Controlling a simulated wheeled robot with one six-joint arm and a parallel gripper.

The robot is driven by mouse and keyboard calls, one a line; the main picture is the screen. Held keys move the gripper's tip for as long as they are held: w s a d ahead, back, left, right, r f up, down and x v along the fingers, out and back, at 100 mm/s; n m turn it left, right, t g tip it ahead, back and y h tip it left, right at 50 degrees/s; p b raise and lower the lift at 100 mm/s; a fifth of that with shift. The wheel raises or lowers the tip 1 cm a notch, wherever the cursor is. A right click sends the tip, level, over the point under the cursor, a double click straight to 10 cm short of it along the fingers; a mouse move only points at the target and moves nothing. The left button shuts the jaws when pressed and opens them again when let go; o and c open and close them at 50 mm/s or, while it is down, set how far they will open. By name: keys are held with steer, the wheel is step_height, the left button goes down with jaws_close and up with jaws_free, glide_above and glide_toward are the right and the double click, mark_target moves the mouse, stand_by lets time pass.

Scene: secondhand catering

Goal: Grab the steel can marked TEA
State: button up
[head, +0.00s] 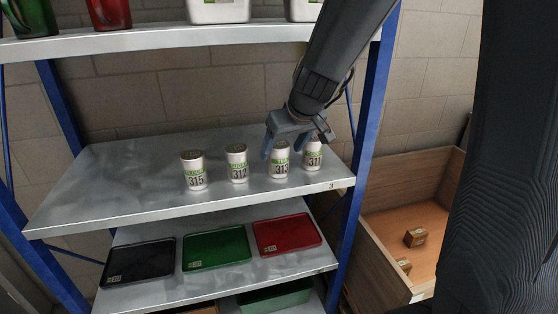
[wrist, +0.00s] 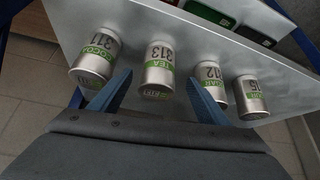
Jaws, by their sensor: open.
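The steel can marked TEA (wrist: 158,68), number 313 with a green band, stands on the middle shelf; it is third from the left in the head view (head: 279,167). My gripper (head: 284,146) is open and empty, pointing down just above and behind this can. In the wrist view my gripper (wrist: 158,80) has one blue finger on each side of the TEA can's image, with gaps. Whether the fingertips reach down beside the can I cannot tell. The gripper partly hides its top in the head view.
Similar cans stand close by: COCOA 311 (wrist: 94,55) on one side, 312 (wrist: 210,88) and 315 (head: 194,172) on the other. The blue shelf post (head: 367,130) is near the right. The upper shelf (head: 160,40) is overhead. Trays (head: 216,247) lie below.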

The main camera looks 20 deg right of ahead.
steer(key=x, duration=0.5)
steer(key=shift+w+d+f, duration=0.15)
steer(key=shift+w+f, duration=0.05)
steer(key=shift+w, duration=0.1)
steer(key=c, duration=1.3)
steer(key=shift+r, duration=0.1)
